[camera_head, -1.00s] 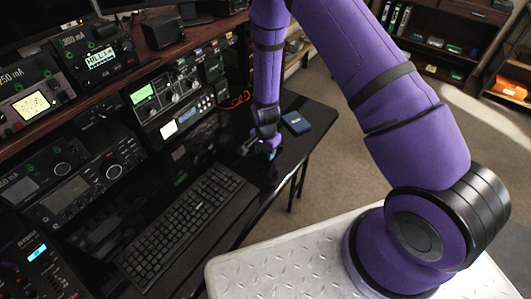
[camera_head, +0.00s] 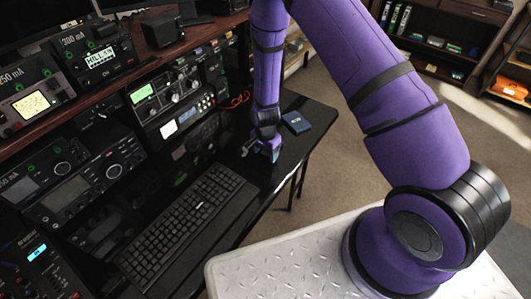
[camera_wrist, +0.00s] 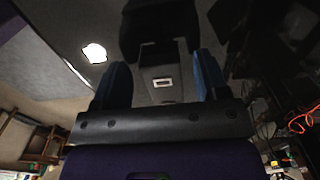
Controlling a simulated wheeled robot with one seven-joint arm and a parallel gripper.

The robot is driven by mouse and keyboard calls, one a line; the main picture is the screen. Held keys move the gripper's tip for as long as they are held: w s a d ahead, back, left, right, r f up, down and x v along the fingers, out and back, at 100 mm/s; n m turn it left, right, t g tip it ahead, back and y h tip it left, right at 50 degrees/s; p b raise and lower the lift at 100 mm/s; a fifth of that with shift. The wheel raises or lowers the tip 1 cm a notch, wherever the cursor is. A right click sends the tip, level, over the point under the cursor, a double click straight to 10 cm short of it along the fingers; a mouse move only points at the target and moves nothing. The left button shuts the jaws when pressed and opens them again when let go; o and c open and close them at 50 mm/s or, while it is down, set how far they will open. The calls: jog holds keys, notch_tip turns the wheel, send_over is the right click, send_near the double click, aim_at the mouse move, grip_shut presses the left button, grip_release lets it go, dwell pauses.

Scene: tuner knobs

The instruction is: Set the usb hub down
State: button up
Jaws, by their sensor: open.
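My gripper (camera_head: 268,150) is low over the black desk top, beyond the end of the keyboard, with its fingers pointing down. In the wrist view its two blue fingers (camera_wrist: 160,82) are apart. A dark block with a small pale rectangular port (camera_wrist: 162,82) shows between them; it may be the usb hub, but I cannot be sure. I cannot tell whether it touches a finger or rests on the desk. In the head view, my gripper and arm hide that spot, and no hub can be made out.
A black keyboard (camera_head: 185,225) lies in front of my gripper. A dark blue box (camera_head: 296,122) lies behind it to the right, near the desk edge. Radio units (camera_head: 185,100) stand along the left, with an orange cable (camera_head: 238,99) behind. The desk's right edge is close.

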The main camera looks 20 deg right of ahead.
notch_tip(320, 180, up, 12)
dwell(0.5)
jog(key=s+d+r+n+t, duration=0.1)
jog(key=s+d+r+n, duration=0.1)
jog(key=r, duration=0.7)
jog(key=s+d+r+n+t+y, duration=0.1)
jog(key=s+r, duration=0.1)
jog(key=r, duration=0.7)
jog(key=s+d+r+n, duration=0.2)
jog(key=r, duration=0.7)
jog(key=s+d+r+n+t, duration=0.1)
jog(key=s+d+r+n, duration=0.1)
jog(key=s+r, duration=0.5)
jog(key=s+d+r+n+t+h, duration=0.1)
jog(key=s+r, duration=0.6)
jog(key=s, duration=0.7)
jog(key=shift+s+d+r+n+t, duration=0.25)
jog(key=shift+d+n+t, duration=0.35)
jog(key=shift+d+n, duration=0.65)
jog(key=shift+a, duration=0.15)
